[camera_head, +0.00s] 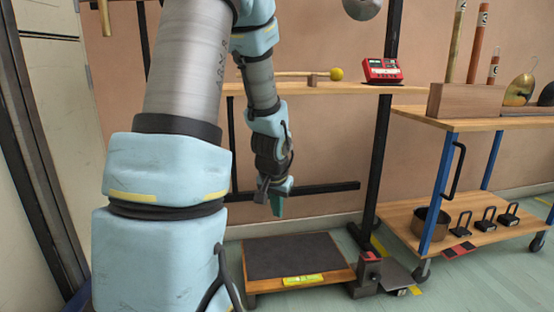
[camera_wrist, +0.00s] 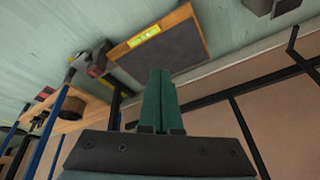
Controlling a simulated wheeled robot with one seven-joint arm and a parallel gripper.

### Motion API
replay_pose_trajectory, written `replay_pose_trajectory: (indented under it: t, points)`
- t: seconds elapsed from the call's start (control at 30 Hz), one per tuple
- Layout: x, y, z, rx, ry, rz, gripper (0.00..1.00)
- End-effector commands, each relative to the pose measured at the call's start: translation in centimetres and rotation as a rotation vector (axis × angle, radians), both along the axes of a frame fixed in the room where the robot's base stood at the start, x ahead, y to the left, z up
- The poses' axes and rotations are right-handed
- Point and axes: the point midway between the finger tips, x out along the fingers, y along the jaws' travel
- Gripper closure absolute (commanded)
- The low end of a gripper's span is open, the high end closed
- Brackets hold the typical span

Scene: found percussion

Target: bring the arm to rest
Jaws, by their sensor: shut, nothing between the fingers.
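My gripper (camera_head: 276,205) hangs down in the middle of the head view, in the air above and behind the low platform. Its green fingers (camera_wrist: 158,100) show in the wrist view, pressed together with nothing between them. My arm, light blue and grey, fills the left of the head view and hides part of the shelf and wall behind it. The gripper touches nothing that I can see.
A low wooden platform with a dark mat (camera_head: 290,256) stands on the floor below. A shelf (camera_head: 300,89) carries a yellow-headed mallet (camera_head: 336,74) and a red box (camera_head: 382,70). A wheeled cart (camera_head: 460,124) stands at right with tubes and a pot (camera_head: 433,222). A black post (camera_head: 384,150) stands between.

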Motion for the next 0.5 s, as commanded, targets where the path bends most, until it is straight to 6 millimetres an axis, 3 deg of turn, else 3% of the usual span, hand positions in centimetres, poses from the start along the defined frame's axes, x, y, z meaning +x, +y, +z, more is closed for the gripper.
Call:
replay_pose_trajectory:
  t: [0.03,0.13,0.4,0.5]
  points:
    - [-1.9,1.6,1.0,0.001,0.026,0.057,1.0]
    - [-5.4,3.8,2.0,-0.001,0.087,0.151,1.0]
    - [-13.8,6.8,3.8,-0.048,0.225,0.341,1.0]
    - [-14.0,6.7,6.1,-0.049,0.234,0.344,1.0]
